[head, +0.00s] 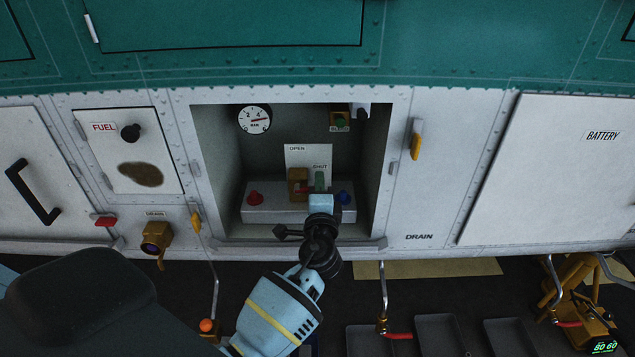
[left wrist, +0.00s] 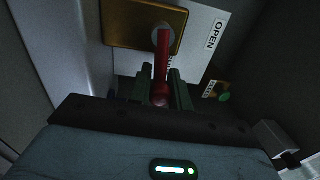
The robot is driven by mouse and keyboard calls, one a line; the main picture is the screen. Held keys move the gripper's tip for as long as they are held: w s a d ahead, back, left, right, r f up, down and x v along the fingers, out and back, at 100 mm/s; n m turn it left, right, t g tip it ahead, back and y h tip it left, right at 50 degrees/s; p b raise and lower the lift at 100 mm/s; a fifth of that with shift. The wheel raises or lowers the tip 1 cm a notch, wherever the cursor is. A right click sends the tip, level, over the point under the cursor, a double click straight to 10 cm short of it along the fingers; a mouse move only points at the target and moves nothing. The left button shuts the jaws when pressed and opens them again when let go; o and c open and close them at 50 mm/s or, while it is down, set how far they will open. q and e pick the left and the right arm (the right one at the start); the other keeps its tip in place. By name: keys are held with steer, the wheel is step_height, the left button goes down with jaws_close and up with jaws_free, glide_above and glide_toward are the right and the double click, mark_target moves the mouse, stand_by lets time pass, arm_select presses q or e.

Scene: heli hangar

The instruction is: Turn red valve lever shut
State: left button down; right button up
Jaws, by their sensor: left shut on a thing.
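The red valve lever (head: 305,189) runs sideways to the right from its brass valve body (head: 297,177) inside the open recess. A white plate (head: 309,155) behind it reads OPEN at upper left and SHUT at right, and the lever's outer end is below the SHUT word. In the left wrist view the lever (left wrist: 162,62) runs from a round pivot on the brass plate (left wrist: 140,22) down between my fingers. My left gripper (head: 320,183) is shut on the lever near its knobbed end; its fingers (left wrist: 160,88) lie on either side. My right gripper is not in view.
A red knob (head: 255,198) and a blue knob (head: 344,198) flank the valve on a grey ledge. A gauge (head: 254,119) and a green button (head: 340,122) are above. Trays (head: 440,335) lie on the floor below.

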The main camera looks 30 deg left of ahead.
arm_select(q)
steer(key=shift+f+m, duration=0.25)
steer(key=shift+m, duration=0.45)
steer(key=c, duration=1.3)
jaws_free()
steer(key=shift+c, duration=0.2)
steer(key=shift+o, duration=0.2)
steer(key=shift+f, duration=0.1)
steer(key=v, duration=0.7)
steer(key=shift+s+d+b, duration=0.2)
steer(key=shift+s+b, duration=0.15)
steer(key=shift+b, duration=0.05)
